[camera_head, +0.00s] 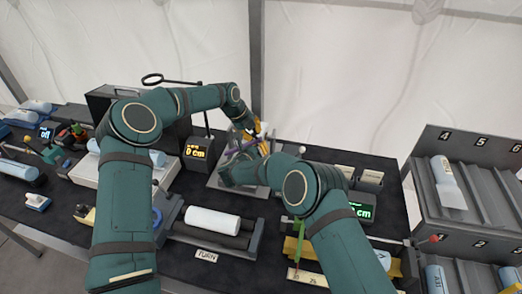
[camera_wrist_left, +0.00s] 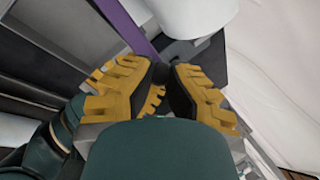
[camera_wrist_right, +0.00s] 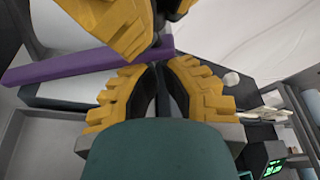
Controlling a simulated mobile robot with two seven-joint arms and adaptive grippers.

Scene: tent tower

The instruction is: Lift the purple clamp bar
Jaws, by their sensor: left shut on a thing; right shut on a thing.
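The purple clamp bar (camera_head: 243,146) is at the white and grey stand in the middle of the table, partly hidden by my arms. My left gripper (camera_head: 255,128) is over the stand. In the left wrist view its fingers (camera_wrist_left: 163,72) are closed at the bar (camera_wrist_left: 128,22), which runs up and left from the tips. In the right wrist view my right gripper (camera_wrist_right: 160,72) is closed at the bar (camera_wrist_right: 75,66), which runs off to the left. My left gripper's yellow fingers are close above it there. My right fingertips are largely hidden in the head view.
A white roll (camera_head: 213,220) lies on a dark cradle in front of the stand. A small display (camera_head: 198,150) reading 0 cm stands left of it, and a green display (camera_head: 361,211) stands to the right. A grey slotted rack (camera_head: 474,158) stands at the right.

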